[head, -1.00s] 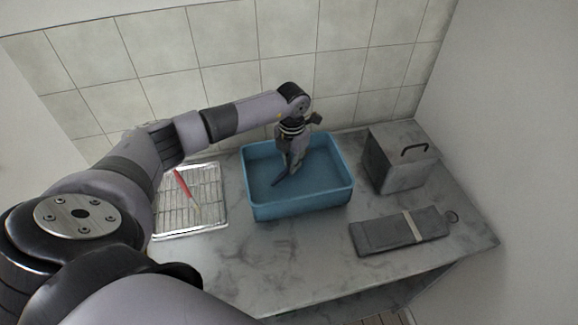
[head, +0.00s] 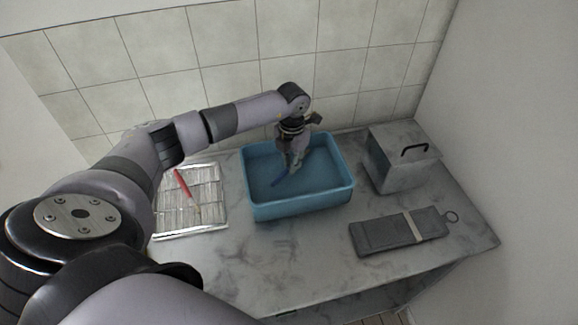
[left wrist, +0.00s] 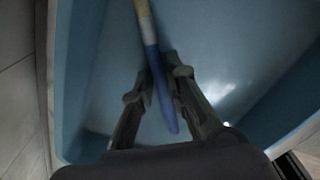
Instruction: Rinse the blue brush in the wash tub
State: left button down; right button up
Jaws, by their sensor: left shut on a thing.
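The blue wash tub (head: 300,205) stands on the counter against the tiled wall. My left gripper (head: 294,163) reaches down inside it. The gripper is shut on the blue brush (head: 279,181), whose blue end slants down to the left in the tub. In the left wrist view the fingers (left wrist: 158,82) close around the brush's blue handle (left wrist: 157,75), and a pale yellowish and white section (left wrist: 145,18) lies beyond them. The tub's inside (left wrist: 215,50) fills most of that view. I cannot tell how deep the brush is in the water. My right gripper is out of view.
A wire rack tray (head: 208,225) with a red brush (head: 183,185) on it is left of the tub. A grey box with a black handle (head: 393,168) stands to the right. A grey roll with a strap (head: 380,236) lies in front of it.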

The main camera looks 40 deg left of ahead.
pick_arm(q)
jog(key=shift+r+p, duration=2.25)
jog(key=shift+r, duration=1)
jog(key=shift+r+p, duration=1.15)
jog(key=shift+r, duration=0.7)
notch_tip(320, 180, up, 4)
jog(key=shift+p, duration=1.25)
